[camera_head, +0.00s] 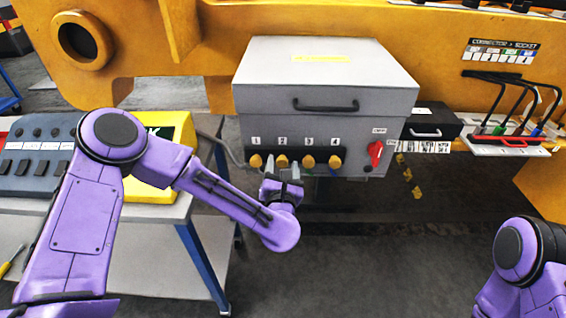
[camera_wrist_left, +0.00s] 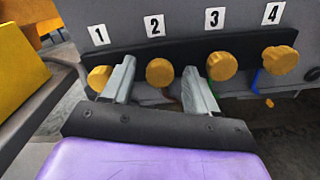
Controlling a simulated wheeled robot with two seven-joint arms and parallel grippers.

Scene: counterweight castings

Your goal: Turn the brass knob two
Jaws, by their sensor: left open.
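The grey control box (camera_head: 320,75) has a row of brass knobs under labels 1 to 4. Knob two (camera_head: 282,162) sits under label 2, and in the left wrist view knob two (camera_wrist_left: 160,72) shows between my fingertips. My left gripper (camera_head: 284,172) is open, and its fingers (camera_wrist_left: 160,85) stand to either side of knob two, apart from it in the picture. The left finger overlaps part of knob one (camera_wrist_left: 99,78). The right finger is just left of knob three (camera_wrist_left: 222,65). Whether the fingertips reach knob two's depth is hard to tell. My right gripper is not in view.
A red switch (camera_head: 376,152) is at the box's right end. Knob four (camera_head: 335,161) is on the same dark strip. A yellow box (camera_head: 165,185) and a grey button panel (camera_head: 35,160) stand on the table at left. Black cables and sockets (camera_head: 500,140) are at right.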

